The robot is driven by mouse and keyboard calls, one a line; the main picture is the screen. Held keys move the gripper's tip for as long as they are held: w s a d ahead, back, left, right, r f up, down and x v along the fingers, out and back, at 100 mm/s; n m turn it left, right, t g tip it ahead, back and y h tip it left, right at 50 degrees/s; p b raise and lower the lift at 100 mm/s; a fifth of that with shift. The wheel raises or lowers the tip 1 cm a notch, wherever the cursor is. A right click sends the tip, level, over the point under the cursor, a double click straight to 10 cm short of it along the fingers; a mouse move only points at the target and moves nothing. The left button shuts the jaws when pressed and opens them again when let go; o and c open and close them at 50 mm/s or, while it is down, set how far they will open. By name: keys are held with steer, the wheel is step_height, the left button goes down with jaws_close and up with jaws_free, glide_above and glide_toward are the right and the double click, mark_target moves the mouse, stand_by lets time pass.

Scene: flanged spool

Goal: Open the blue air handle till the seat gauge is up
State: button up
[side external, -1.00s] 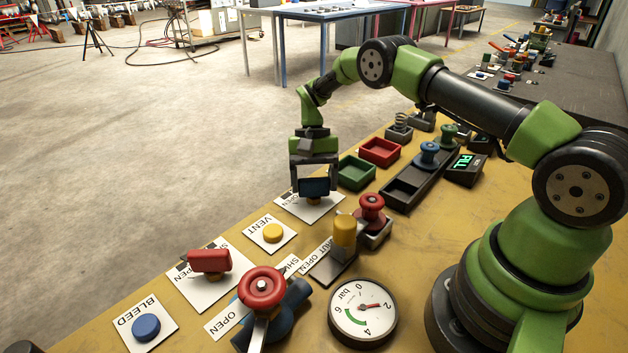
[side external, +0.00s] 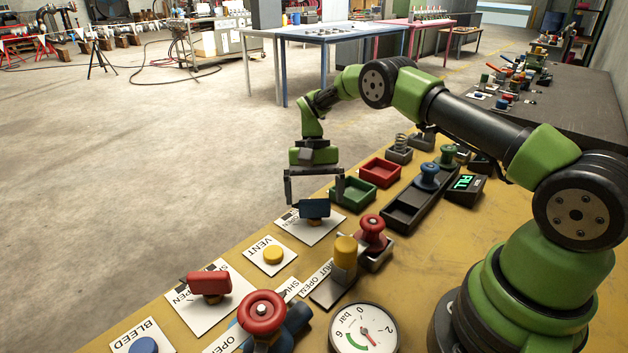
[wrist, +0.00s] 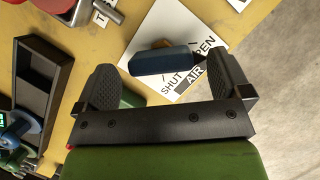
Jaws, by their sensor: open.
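The blue air handle (side external: 314,208) is a block on a white plate (side external: 301,229). In the wrist view the handle (wrist: 165,60) lies between and beyond my fingertips, beside printed words SHUT, OPEN and AIR. My gripper (side external: 314,198) is open and empty, with its fingers just above the handle, one on each side. It also shows in the wrist view (wrist: 163,85). A round dial gauge (side external: 364,328) marked "bar" stands at the front with a red needle and a green arc; its exact reading is hard to tell. Nothing in view is labelled as the seat gauge.
A green tray (side external: 335,191) and a red tray (side external: 379,171) stand close behind the handle. A yellow vent button (side external: 273,255), red handle (side external: 209,283), red handwheel (side external: 262,312) and yellow post (side external: 344,258) stand nearer. A display (side external: 463,182) glows green.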

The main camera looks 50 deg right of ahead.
steer(key=shift+v, duration=2.7)
steer(key=shift+s+r, duration=0.1)
step_height(320, 180, up, 20)
steer(key=n+t+h, duration=0.1)
steer(key=n+t, duration=0.2)
steer(key=t, duration=0.2)
glide_above(310, 201)
steer(key=s+a, duration=0.3)
steer(key=s, duration=0.3)
steer(key=s+a+n+t, duration=0.1)
steer(key=s+a+t, duration=0.1)
steer(key=s, duration=0.7)
steer(key=s+a+t, duration=0.2)
steer(key=s+t, duration=0.1)
steer(key=s, duration=0.5)
steer(key=shift+s+r+n+t, duration=0.3)
steer(key=shift+s+r+n, duration=0.05)
steer(key=shift+r+n, duration=0.1)
steer(key=shift+c, duration=0.3)
